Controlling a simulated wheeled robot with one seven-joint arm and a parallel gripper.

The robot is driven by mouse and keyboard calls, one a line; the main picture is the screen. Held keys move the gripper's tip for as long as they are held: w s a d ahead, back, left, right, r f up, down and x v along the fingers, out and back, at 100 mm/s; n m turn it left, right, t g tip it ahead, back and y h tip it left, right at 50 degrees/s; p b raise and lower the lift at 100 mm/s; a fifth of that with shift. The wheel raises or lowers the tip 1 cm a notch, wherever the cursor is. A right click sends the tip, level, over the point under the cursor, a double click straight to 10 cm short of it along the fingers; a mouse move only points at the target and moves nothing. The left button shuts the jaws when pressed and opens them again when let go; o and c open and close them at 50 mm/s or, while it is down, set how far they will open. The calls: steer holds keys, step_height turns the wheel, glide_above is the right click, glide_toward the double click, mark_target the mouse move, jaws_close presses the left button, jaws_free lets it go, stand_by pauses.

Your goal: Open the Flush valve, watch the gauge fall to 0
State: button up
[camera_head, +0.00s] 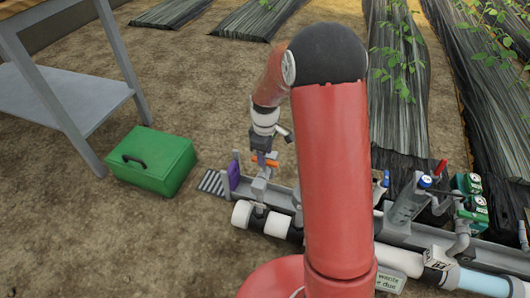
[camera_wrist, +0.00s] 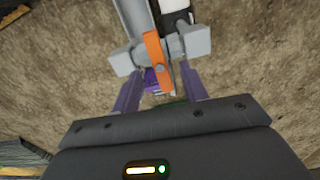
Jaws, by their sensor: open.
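An orange lever handle (camera_wrist: 153,50) sits on a grey valve body (camera_wrist: 195,42) in the wrist view. No label shows on it, so I cannot tell that it is the Flush valve. My gripper (camera_wrist: 160,78) is open, with one purple finger on each side of the lever's lower end. I cannot tell whether either finger touches it. In the head view my gripper (camera_head: 262,162) is over the left end of the pipe skid, beside the orange lever (camera_head: 273,162). No gauge face can be made out; my red arm hides the middle of the skid.
A green box (camera_head: 152,160) stands on the soil left of the skid, by a grey table (camera_head: 75,95). White pipes (camera_head: 398,260) run along the skid's front. Green units (camera_head: 470,200) and a blue-topped part (camera_head: 425,182) stand at right. Black-covered plant beds (camera_head: 398,95) lie behind.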

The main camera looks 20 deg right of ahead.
steer(key=shift+n, duration=0.3)
steer(key=shift+f, duration=0.15)
steer(key=shift+f+b, duration=1.5)
steer(key=shift+f, duration=0.65)
